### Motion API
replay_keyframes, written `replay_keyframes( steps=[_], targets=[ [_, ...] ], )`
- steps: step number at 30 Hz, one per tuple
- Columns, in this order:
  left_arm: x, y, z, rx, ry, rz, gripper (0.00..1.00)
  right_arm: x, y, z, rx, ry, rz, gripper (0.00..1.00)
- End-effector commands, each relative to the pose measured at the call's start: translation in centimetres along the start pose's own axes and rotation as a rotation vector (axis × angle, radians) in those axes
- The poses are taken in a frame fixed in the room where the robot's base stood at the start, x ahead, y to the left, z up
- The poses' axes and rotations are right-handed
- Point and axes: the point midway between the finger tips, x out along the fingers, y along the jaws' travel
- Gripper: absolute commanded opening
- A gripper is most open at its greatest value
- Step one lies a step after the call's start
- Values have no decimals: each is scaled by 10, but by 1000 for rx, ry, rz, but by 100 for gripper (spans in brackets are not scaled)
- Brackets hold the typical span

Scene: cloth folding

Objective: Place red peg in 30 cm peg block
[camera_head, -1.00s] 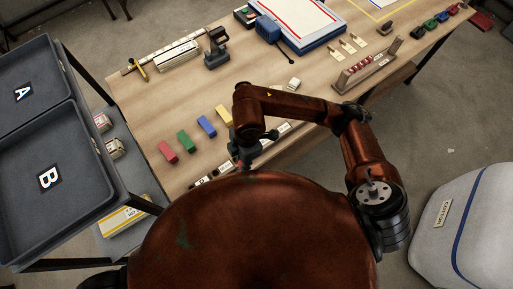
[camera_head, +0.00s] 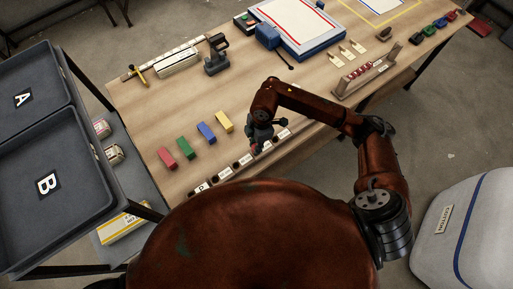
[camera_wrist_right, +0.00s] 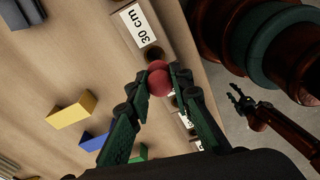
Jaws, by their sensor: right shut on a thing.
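My right gripper (camera_head: 262,143) is above the row of peg blocks at the table's near edge. In the right wrist view its fingers (camera_wrist_right: 159,88) are shut on the red peg (camera_wrist_right: 158,81), which shows as a round red end. The 30 cm peg block (camera_wrist_right: 133,24) lies just beyond, with its label readable and its dark hole (camera_wrist_right: 152,54) partly covered by the peg. I cannot tell how high the peg is above the block. My left gripper (camera_wrist_right: 237,97) shows small in the wrist view, fingers apart and empty, away from the table.
Red (camera_head: 168,157), green (camera_head: 185,145), blue (camera_head: 206,132) and yellow (camera_head: 224,121) blocks stand left of my right gripper. More labelled peg blocks (camera_head: 225,173) line the near edge. A rack with red pieces (camera_head: 362,76) stands to the right. The table's middle is clear.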

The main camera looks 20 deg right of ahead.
Motion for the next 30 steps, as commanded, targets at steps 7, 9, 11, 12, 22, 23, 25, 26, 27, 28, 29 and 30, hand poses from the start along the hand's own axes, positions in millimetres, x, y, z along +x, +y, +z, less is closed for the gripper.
replay_keyframes(
  steps=[7, 9, 11, 12, 22, 23, 25, 26, 27, 28, 29, 30],
  targets=[
    [-1, 0, 0, 0, 1, 0, 40, 27, 4, 9, 2, 0, -4, 0],
    [-1, 0, -1, 0, 1, 0, 40, 35, 4, 10, 1, 0, -3, 0],
    [-2, 0, -1, 0, 1, 0, 40, 39, 5, 10, 1, 0, -1, 0],
    [-1, 0, -1, 0, 1, 0, 40, 39, 5, 10, 1, 0, 0, 0],
    [0, 0, 0, 0, 1, 0, 40, 41, 5, 11, 1, 0, -1, 22],
    [-1, 0, 0, 0, 1, 0, 40, 41, 5, 11, 1, -1, -1, 25],
    [-1, 0, 0, 0, 1, 0, 40, 41, 5, 11, 1, -1, -1, 29],
    [-1, 0, 0, 0, 1, 0, 40, 41, 5, 11, 1, -1, -1, 31],
    [-1, 0, 0, 0, 1, 0, 40, 41, 5, 11, 1, -1, -1, 34],
    [-1, 0, 0, 0, 1, 0, 40, 41, 5, 11, 1, 0, -1, 36],
    [-1, 0, 0, 0, 1, 0, 40, 41, 5, 11, 1, 0, -1, 37],
    [-1, 0, 0, 0, 1, 0, 40, 41, 5, 11, 1, 0, -1, 37]
  ],
)
